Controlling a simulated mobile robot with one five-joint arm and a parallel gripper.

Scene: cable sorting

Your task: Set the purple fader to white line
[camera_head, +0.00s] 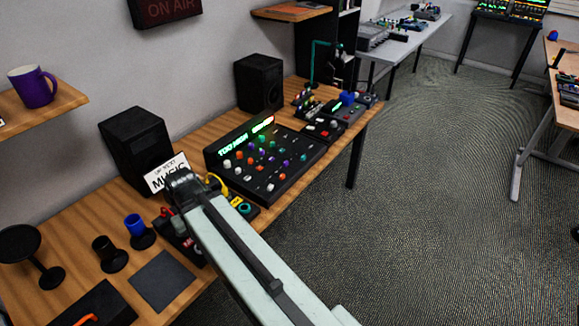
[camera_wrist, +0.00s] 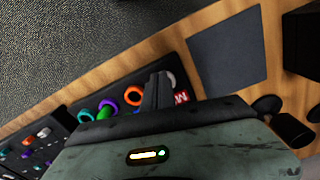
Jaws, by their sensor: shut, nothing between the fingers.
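A black mixer (camera_head: 265,165) with coloured knobs and small fader caps stands on the wooden desk. Small purple caps (camera_head: 285,163) show on it, but I cannot tell which is the purple fader. I cannot make out a white line. My gripper (camera_head: 178,178) is left of the mixer, over a small black box beside it, with its fingers together and empty. Part of the mixer (camera_wrist: 30,145) shows at lower left there. My arm hides part of the box in the head view.
Two black speakers (camera_head: 136,150) stand at the wall behind. A sign (camera_head: 165,172) reading MUSIC is close behind my gripper. A dark mat (camera_head: 162,280), a blue cup (camera_head: 134,226) and a dark cup (camera_head: 104,246) are at left. More small devices (camera_head: 325,127) stand right of the mixer.

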